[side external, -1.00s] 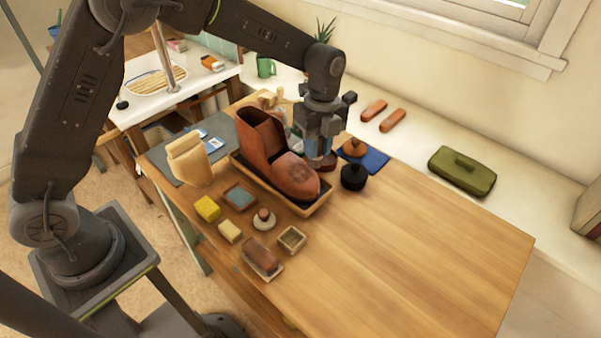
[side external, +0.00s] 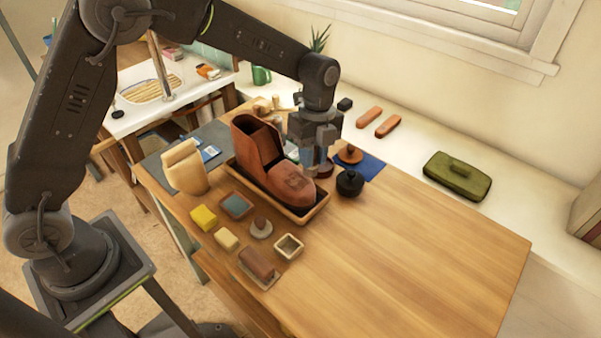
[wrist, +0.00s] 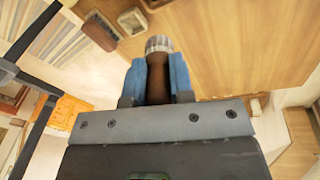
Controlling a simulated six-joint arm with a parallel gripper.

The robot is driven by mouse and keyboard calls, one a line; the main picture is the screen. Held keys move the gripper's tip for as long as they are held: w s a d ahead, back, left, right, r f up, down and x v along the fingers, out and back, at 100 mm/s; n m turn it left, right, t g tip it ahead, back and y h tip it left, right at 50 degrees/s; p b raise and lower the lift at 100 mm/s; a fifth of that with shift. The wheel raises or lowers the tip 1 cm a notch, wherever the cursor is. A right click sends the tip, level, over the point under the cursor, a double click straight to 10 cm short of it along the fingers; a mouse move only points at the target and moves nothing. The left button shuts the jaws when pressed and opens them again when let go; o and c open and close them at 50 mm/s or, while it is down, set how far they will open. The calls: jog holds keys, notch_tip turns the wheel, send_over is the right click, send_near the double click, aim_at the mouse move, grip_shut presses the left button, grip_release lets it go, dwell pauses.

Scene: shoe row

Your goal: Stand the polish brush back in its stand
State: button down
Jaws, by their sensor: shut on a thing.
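My gripper (side external: 317,163) is just behind the toe of the brown boot, above the far part of the table. In the wrist view my gripper (wrist: 158,78) has its blue-padded jaws shut on the brown handle of the polish brush (wrist: 157,85). The brush's pale grey, round head (wrist: 159,44) sticks out beyond the jaws. In the side view the brush is mostly hidden by the jaws. A small square open-topped holder (side external: 289,246), perhaps the stand, is at the near side of the table and looks empty. It also shows in the wrist view (wrist: 132,21).
The boot (side external: 262,160) stands in a dark tray (side external: 315,213) between my gripper and the holder. A black round pot (side external: 350,183) is close at right. A brown block brush (side external: 257,262), a yellow block (side external: 203,217) and a round knobbed dish (side external: 261,229) surround the holder. The table's right side is clear.

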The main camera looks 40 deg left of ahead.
jog(key=s+d+f+t, duration=0.1)
jog(key=s+d+f, duration=0.2)
jog(key=s+f, duration=0.4)
jog(key=s, duration=0.4)
jog(key=shift+t+y, duration=0.4)
jog(key=shift+f, duration=0.2)
jog(key=shift+f, duration=2.2)
jog(key=shift+f, duration=0.25)
jog(key=shift+f, duration=0.35)
jog(key=shift+f, duration=0.2)
jog(key=shift+f, duration=0.4)
jog(key=shift+f, duration=0.3)
